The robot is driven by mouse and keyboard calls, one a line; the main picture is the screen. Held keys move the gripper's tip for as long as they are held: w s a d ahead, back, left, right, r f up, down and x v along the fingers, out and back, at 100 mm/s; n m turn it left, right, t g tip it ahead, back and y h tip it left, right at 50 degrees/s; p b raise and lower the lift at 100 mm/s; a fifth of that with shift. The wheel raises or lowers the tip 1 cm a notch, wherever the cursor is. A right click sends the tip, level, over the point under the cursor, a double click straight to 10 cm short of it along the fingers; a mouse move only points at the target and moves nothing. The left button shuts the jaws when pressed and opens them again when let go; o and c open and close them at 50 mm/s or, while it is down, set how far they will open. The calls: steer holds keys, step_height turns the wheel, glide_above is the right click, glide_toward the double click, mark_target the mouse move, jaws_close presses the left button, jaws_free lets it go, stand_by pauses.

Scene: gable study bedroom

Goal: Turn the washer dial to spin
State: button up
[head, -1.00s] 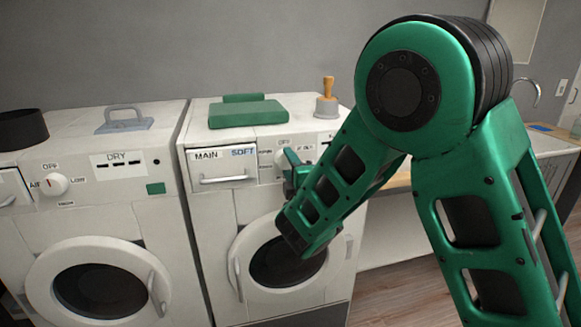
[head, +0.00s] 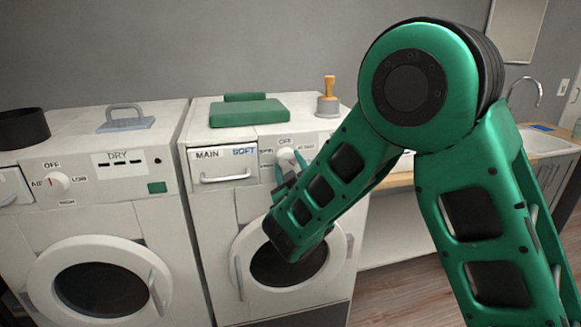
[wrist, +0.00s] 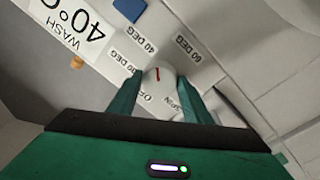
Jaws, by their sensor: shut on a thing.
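The washer (head: 215,220) is the right-hand white machine in the head view. Its white dial (head: 285,155) sits below an OFF label and right of the drawer marked MAIN and SOFT. My gripper (head: 289,169) is at the dial, one green finger on each side, partly hidden by my arm. In the wrist view the dial (wrist: 160,83) is between the fingers of my gripper (wrist: 158,86), which are shut on it. Its red mark points up in that picture, towards the degree labels. The SPIN label (wrist: 175,104) is at the dial's lower right, beside the right finger.
A dryer (head: 80,215) with its own dial stands left of the washer. A green box (head: 248,112) and a wooden-handled stamp-like object (head: 328,97) are on the washer top. A counter with a sink (head: 535,143) is at the right.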

steer(key=m, duration=0.4)
steer(key=shift+w+d+h, duration=0.15)
steer(key=shift+d+h, duration=0.15)
steer(key=m, duration=0.4)
steer(key=shift+m+g, duration=0.3)
steer(key=m, duration=0.4)
steer(key=shift+a, duration=0.15)
steer(key=m, duration=0.4)
steer(key=shift+r+m+g, duration=0.1)
steer(key=shift+m+g, duration=0.2)
steer(key=shift+m, duration=0.1)
steer(key=m, duration=0.7)
steer(key=shift+r+m+g+y, duration=0.1)
steer(key=shift+m+g+y, duration=0.2)
steer(key=shift+y, duration=0.1)
steer(key=m, duration=0.7)
steer(key=shift+y, duration=0.4)
steer(key=shift+m, duration=0.3)
